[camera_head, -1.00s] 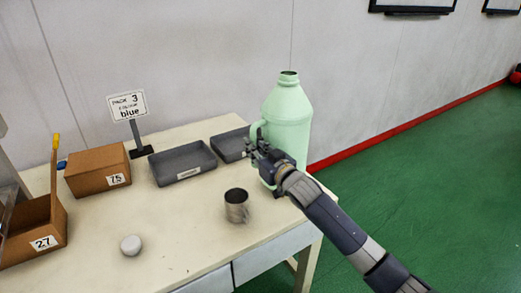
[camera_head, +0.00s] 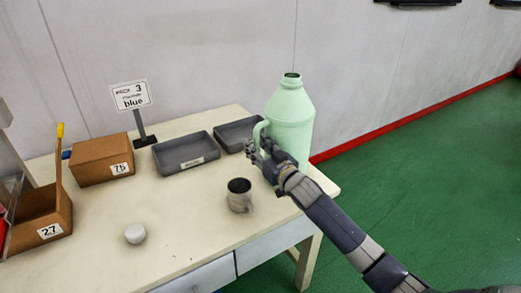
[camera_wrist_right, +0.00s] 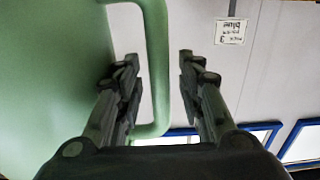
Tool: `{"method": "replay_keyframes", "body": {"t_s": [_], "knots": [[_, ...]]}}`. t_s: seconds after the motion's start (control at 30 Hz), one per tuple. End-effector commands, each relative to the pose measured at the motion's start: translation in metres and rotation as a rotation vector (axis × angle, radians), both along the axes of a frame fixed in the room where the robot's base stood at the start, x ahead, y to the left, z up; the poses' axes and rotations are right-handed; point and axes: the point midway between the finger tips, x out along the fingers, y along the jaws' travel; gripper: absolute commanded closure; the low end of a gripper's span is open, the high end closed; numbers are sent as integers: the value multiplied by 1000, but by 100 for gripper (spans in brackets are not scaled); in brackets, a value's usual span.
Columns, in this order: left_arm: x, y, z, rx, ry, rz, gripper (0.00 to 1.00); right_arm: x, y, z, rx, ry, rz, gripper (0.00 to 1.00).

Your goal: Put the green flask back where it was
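The green flask (camera_head: 290,118) is a large pale-green jug with a side handle. It stands upright at the back right corner of the table (camera_head: 190,240); its base is partly hidden by my arm. My right gripper (camera_head: 262,150) is at the handle side of the flask. In the right wrist view the flask body (camera_wrist_right: 45,80) fills the left, and its handle (camera_wrist_right: 160,60) shows between the two fingers of my right gripper (camera_wrist_right: 160,85). The fingers are apart, with gaps beside the handle. My left gripper is not in view.
A metal mug (camera_head: 239,197) and a small white round object (camera_head: 135,234) stand in front. Two grey trays (camera_head: 172,167), cardboard boxes (camera_head: 100,160) and a sign reading "blue" (camera_head: 130,95) are at the back and left. The table's middle is clear.

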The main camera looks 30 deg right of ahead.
Motion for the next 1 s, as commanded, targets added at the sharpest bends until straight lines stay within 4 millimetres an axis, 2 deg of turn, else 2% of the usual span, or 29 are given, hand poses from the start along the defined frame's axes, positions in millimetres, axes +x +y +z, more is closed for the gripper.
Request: {"method": "replay_keyframes", "body": {"t_s": [0.17,0.7,1.0], "knots": [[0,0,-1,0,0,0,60,-13,-1,-2,0,1,1,65],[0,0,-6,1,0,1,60,-101,-8,-2,0,2,0,65],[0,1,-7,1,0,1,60,-119,-10,-1,0,0,-1,65]]}}
